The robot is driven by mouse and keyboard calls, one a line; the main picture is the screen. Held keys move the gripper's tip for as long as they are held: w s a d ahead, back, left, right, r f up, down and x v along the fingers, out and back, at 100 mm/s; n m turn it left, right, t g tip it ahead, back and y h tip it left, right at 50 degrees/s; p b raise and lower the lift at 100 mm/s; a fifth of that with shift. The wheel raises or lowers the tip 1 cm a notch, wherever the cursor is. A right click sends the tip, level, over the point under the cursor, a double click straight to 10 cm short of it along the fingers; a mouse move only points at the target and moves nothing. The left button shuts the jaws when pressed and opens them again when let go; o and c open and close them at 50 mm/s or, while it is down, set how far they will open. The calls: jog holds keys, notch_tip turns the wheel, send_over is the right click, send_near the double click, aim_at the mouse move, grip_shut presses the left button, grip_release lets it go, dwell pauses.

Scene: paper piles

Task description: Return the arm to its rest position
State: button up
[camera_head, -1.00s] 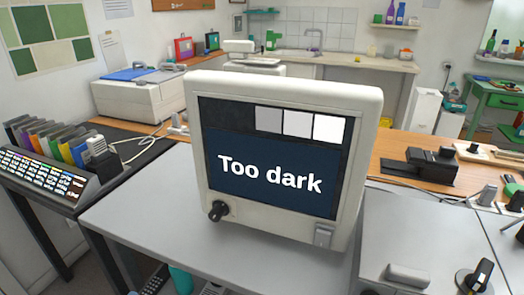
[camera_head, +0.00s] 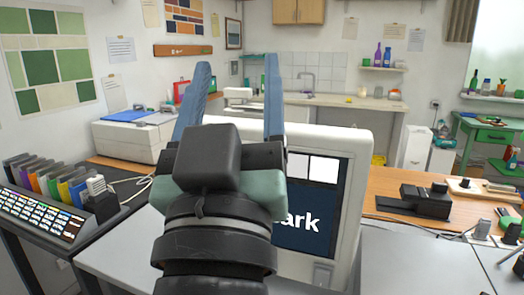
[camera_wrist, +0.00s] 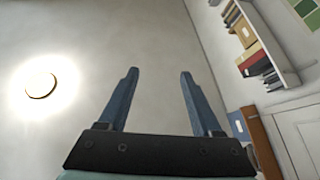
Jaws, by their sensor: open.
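My gripper (camera_head: 232,100) is raised in the middle of the head view, its two blue fingers pointing up and spread apart. Nothing is between them. In the wrist view my gripper (camera_wrist: 158,90) is also open and empty, against a plain pale ceiling or wall. My arm hides the left part of a white boxy monitor (camera_head: 362,190) on the grey table. The end of its screen text, "ark", shows to the right of my arm.
A keypad console with a row of coloured folders (camera_head: 45,185) stands at the left. A white printer-like machine (camera_head: 125,145) is behind it. A black device (camera_head: 425,200) lies on the wooden bench at the right. The space above the bench is clear.

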jog(key=s+d+r+m+t, duration=0.1)
jog(key=s+d+r+t, duration=0.15)
jog(key=s+r, duration=0.25)
notch_tip(320, 180, up, 24)
jog(key=p, duration=2.3)
jog(key=shift+s+p, duration=0.2)
jog(key=shift+p, duration=0.1)
jog(key=shift+a+f, duration=0.1)
jog(key=shift+f, duration=0.05)
